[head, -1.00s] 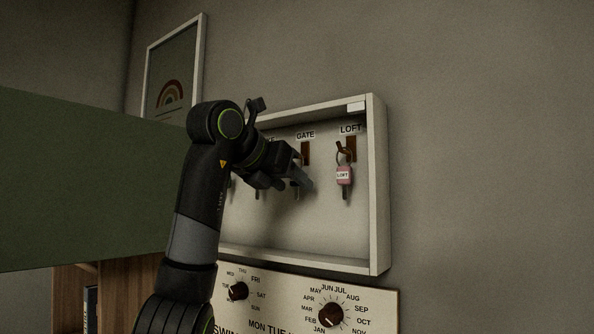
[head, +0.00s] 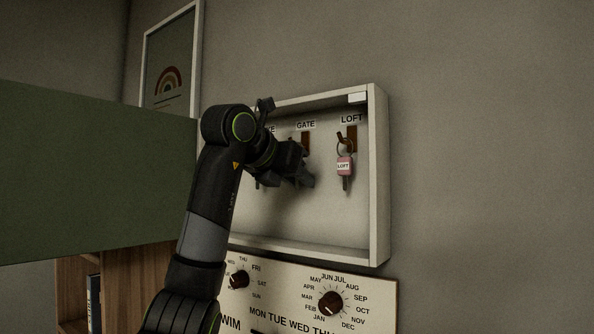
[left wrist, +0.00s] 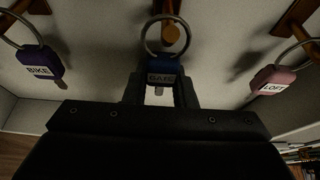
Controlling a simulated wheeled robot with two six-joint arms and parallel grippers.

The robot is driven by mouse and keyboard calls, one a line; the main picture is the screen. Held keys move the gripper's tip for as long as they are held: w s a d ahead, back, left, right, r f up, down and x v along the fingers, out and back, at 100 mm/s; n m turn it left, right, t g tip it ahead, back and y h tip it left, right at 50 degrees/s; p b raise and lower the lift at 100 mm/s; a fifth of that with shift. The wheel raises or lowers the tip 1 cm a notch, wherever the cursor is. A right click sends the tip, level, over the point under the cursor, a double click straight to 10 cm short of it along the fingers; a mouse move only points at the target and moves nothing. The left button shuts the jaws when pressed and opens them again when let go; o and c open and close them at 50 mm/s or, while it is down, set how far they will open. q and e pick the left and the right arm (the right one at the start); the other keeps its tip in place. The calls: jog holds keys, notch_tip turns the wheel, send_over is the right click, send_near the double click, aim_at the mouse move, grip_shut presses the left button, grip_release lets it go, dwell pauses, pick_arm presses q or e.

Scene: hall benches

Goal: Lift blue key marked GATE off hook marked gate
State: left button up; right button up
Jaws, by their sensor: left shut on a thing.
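The blue key tag (left wrist: 164,70) marked GATE, its label dim, sits between the fingers of my left gripper (left wrist: 160,92) in the left wrist view. The gripper is shut on it. The tag's metal ring (left wrist: 148,45) still loops around the brown gate hook (left wrist: 171,34). In the head view my left gripper (head: 304,180) is inside the wall cabinet, just below the gate hook (head: 306,139) and its GATE label (head: 306,126), and hides the blue key. My right gripper is not in view.
The pink LOFT key (head: 345,166) hangs to the right of my gripper. The purple BIKE key (left wrist: 40,66) hangs to the left in the left wrist view. The cabinet's side wall (head: 379,180) stands at the right. A dial calendar board (head: 290,294) is below. A green panel (head: 95,175) is at left.

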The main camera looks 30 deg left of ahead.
pick_arm(q)
jog(key=shift+r+b, duration=0.3)
jog(key=shift+r, duration=0.4)
jog(key=s+a+b, duration=0.2)
jog(key=s+b, duration=1.5)
jog(key=b, duration=0.3)
jog(key=shift+s+a+b, duration=0.2)
jog(key=shift+s+b, duration=0.1)
jog(key=shift+s, duration=0.05)
